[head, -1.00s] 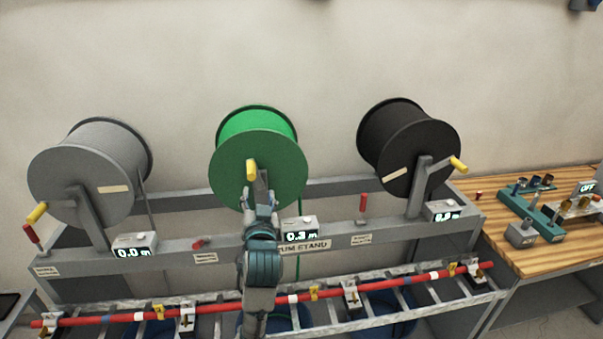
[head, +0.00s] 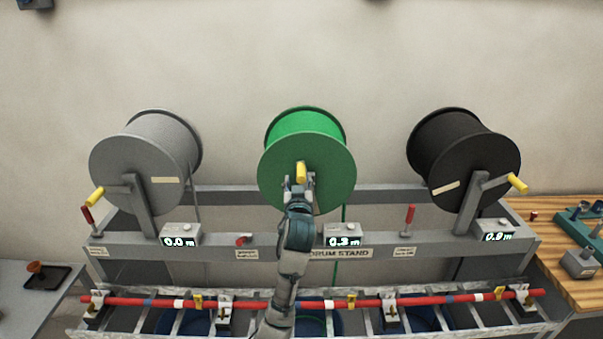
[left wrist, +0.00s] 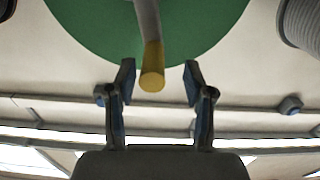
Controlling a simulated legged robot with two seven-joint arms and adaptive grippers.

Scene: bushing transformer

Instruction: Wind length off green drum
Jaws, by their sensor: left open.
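The green drum (head: 330,180) hangs in the middle of the drum stand (head: 400,243), with its yellow crank handle (head: 301,172) at the front. A green line runs down from it. Its counter (head: 343,240) appears to read 0.3 m, slightly blurred. My left gripper (head: 300,184) is at the handle in the head view. In the left wrist view my left gripper (left wrist: 160,80) is open, its two fingers on either side of the yellow handle (left wrist: 152,78), with gaps on both sides. My right gripper is not in view.
A grey drum (head: 135,170) is on the left and a black drum (head: 460,150) on the right, each with a crank. Red levers (head: 408,218) stand on the stand's rail. A red bar (head: 360,304) crosses in front, over a ladder-like rack. A wooden bench (head: 560,265) is at the right.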

